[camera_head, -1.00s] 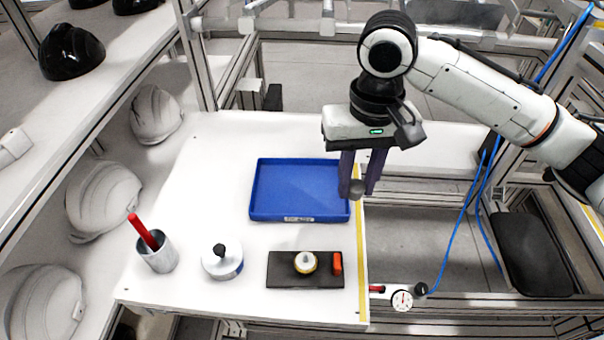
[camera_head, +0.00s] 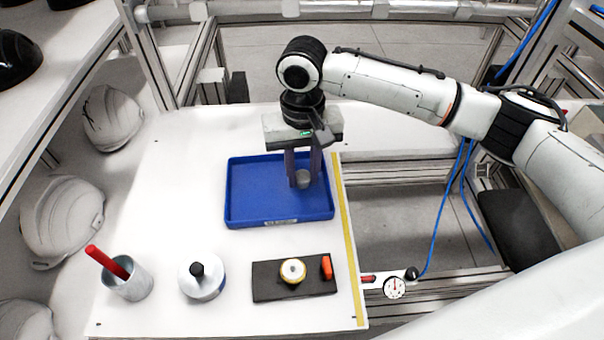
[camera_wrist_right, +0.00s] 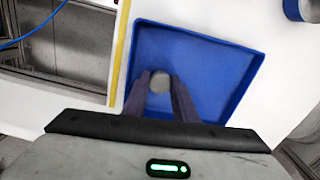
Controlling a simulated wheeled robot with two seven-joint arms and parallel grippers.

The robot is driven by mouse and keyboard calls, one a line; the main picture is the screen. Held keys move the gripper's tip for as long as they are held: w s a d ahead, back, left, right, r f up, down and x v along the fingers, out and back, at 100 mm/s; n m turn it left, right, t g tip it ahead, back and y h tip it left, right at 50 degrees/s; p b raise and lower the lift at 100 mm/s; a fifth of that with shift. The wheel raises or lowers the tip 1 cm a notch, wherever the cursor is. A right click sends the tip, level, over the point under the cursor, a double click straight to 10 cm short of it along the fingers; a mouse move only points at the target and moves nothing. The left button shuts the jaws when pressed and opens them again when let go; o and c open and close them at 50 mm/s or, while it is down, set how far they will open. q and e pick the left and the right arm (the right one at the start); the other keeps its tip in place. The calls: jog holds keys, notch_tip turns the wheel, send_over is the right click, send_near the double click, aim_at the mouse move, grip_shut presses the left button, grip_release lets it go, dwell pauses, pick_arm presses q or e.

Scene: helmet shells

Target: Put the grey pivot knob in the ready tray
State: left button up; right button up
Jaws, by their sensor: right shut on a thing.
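The grey pivot knob (camera_head: 303,179) is held between the fingertips of my right gripper (camera_head: 304,172), over the right part of the blue ready tray (camera_head: 250,212). In the right wrist view the round knob (camera_wrist_right: 159,82) sits between the two fingers, with the blue tray floor (camera_wrist_right: 205,62) around it. The right gripper is shut on the knob. I cannot tell exactly how high the knob is above the tray floor. The tray is otherwise empty. My left gripper is not in view.
A dark mat (camera_head: 267,284) with a yellow-and-white round part (camera_head: 293,270) and an orange piece (camera_head: 326,266) lies in front of the tray. A white container with a black knob (camera_head: 201,278) and a metal cup with a red stick (camera_head: 127,280) stand left. A yellow strip (camera_head: 346,235) runs along the right edge.

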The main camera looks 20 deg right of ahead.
aim_at(302, 175)
jog(key=shift+f, duration=0.6)
jog(key=o, duration=1)
jog(key=shift+o, duration=0.2)
notch_tip(302, 175, up, 12)
jog(key=shift+r, duration=0.15)
